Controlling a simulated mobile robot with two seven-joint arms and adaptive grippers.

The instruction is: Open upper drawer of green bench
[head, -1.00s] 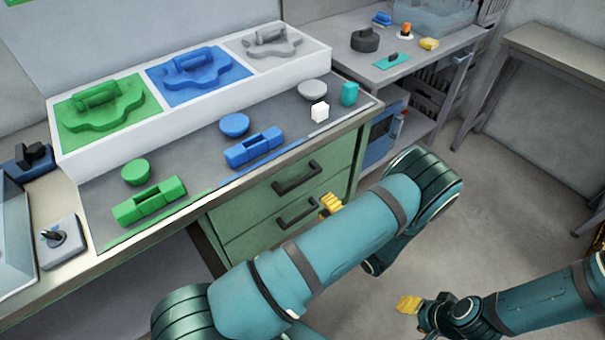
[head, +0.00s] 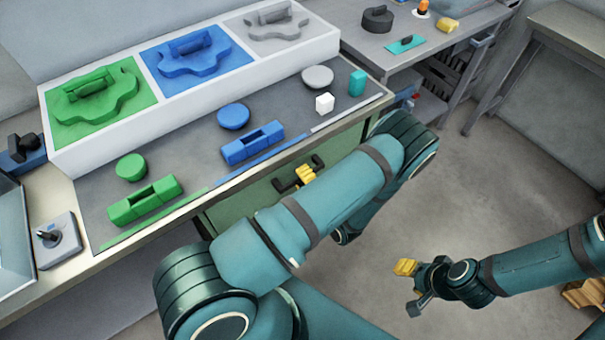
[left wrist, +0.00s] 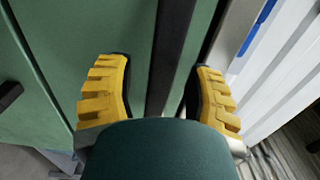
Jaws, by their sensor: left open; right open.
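The green bench (head: 225,211) stands at centre, its upper drawer front partly hidden behind my left arm. The upper drawer's dark bar handle (head: 284,186) shows beside the yellow fingertips of my left gripper (head: 306,174). In the left wrist view, the open fingers (left wrist: 160,92) are on either side of a dark bar (left wrist: 172,60), the upper handle, with gaps on both sides. The drawer looks closed. The lower handle (left wrist: 9,95) shows at the left edge there; my arm hides it in the head view. My right gripper (head: 411,287) is open and empty above the floor.
A grey side table (head: 440,55) stands behind.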

